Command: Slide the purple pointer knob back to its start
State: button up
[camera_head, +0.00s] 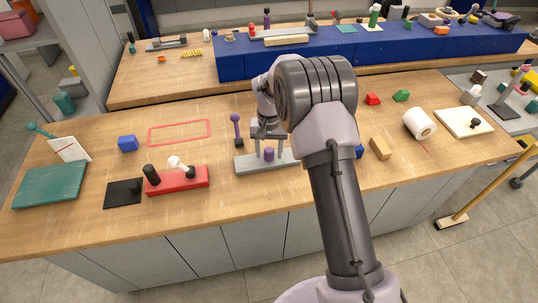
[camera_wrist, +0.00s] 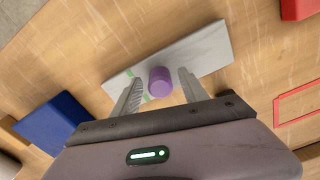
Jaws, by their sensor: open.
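The purple pointer knob (camera_head: 269,154) is a short upright cylinder on a long grey slider base (camera_head: 247,163). In the wrist view the knob (camera_wrist: 160,80) stands near the middle of the pale base (camera_wrist: 207,45). A green mark (camera_wrist: 129,72) shows on the base beside the knob. My gripper (camera_head: 268,151) points down over the base. In the wrist view my gripper (camera_wrist: 159,77) is open, one finger on each side of the knob, with a visible gap on both sides. My arm hides the right end of the base in the head view.
A purple-topped lever (camera_head: 236,124) stands just behind the base's left end. A red block with knobs (camera_head: 178,181) lies to the left. A blue block (camera_wrist: 55,123) and tan block (camera_head: 380,148) lie to the right. Bare table lies in front of the base.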

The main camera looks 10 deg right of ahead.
jog(key=shift+f, duration=0.25)
jog(key=shift+c, duration=0.4)
grip_shut()
dwell(0.9)
